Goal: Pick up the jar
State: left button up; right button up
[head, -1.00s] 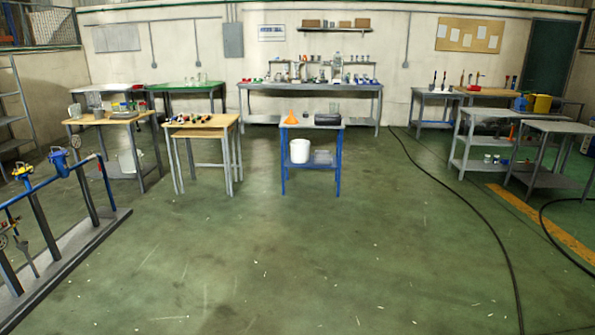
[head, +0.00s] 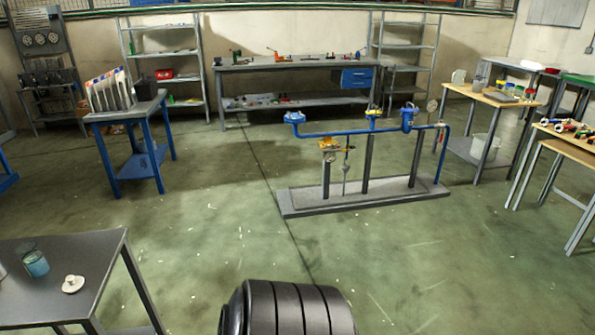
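A small clear jar with blue-tinted contents (head: 37,266) stands on the grey table (head: 95,250) at the lower left of the head view. It looks upright, and its upper part is hard to make out. A small white round piece with a knob (head: 73,284) lies to its right on the same table. Neither of my grippers shows in the head view, so I cannot see their distance to the jar.
A black ribbed rounded thing (head: 288,308) fills the bottom centre; I cannot tell what it is. A blue pipe stand (head: 365,195) stands mid-floor. A blue-legged table (head: 140,165) with upright binders stands behind the jar's table. Green floor between them is clear.

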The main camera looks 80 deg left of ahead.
aim_at(30, 253)
jog(key=u, duration=2.35)
